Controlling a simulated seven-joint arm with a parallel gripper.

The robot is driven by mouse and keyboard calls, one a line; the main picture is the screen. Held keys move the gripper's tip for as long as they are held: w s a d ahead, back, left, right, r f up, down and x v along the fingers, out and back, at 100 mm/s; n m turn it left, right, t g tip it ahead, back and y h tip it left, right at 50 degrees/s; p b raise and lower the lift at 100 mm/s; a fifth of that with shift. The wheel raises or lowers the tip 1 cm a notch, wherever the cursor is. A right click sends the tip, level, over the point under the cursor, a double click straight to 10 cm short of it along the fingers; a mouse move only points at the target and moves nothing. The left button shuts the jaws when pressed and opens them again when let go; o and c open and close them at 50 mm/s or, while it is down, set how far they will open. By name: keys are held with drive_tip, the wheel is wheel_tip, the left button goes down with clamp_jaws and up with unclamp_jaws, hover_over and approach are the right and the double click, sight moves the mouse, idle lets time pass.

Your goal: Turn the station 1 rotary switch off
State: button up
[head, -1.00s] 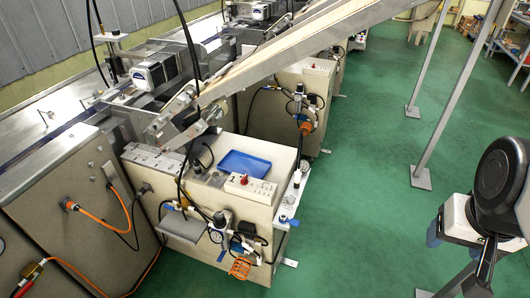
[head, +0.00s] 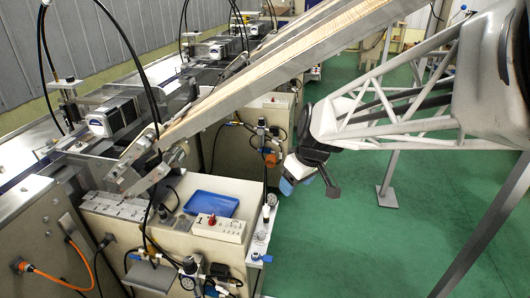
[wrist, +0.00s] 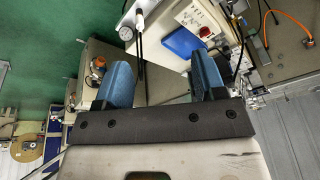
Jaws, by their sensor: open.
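The station 1 switch box (head: 219,229) is a small white panel marked "1" on the front right of the beige station cabinet (head: 190,258). A small red part, seemingly the rotary switch (head: 212,219), sits on its top; its setting is too small to read. The box also shows at the top of the wrist view (wrist: 204,20), with red on it. My gripper (head: 308,185) hangs in the air to the right of the cabinet and higher than the box. Its two blue-padded fingers (wrist: 163,78) are spread apart with nothing between them.
A blue tray (head: 211,203) lies just behind the switch box. A sloping conveyor chute (head: 250,88) passes above the cabinet, and black cables hang at its left. A gauge and fittings (head: 264,215) stand at the cabinet's right edge. Green floor is open to the right.

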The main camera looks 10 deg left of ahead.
drive_tip(key=w+a+f+n, duration=0.35)
drive_tip(key=a+f, duration=0.25)
drive_tip(key=a, duration=0.5)
drive_tip(key=n+g+y, duration=0.2)
drive_tip(key=n, duration=0.2)
approach(212, 217)
drive_tip(key=a+f, duration=0.1)
drive_tip(key=shift+s+f+h, duration=0.1)
drive_tip(key=shift+s+h, duration=0.15)
drive_tip(key=shift+h, duration=0.05)
drive_tip(key=shift+f, duration=0.1)
drive_tip(key=shift+x, duration=3.75)
drive_tip(key=shift+w, duration=0.1)
drive_tip(key=c, duration=0.9)
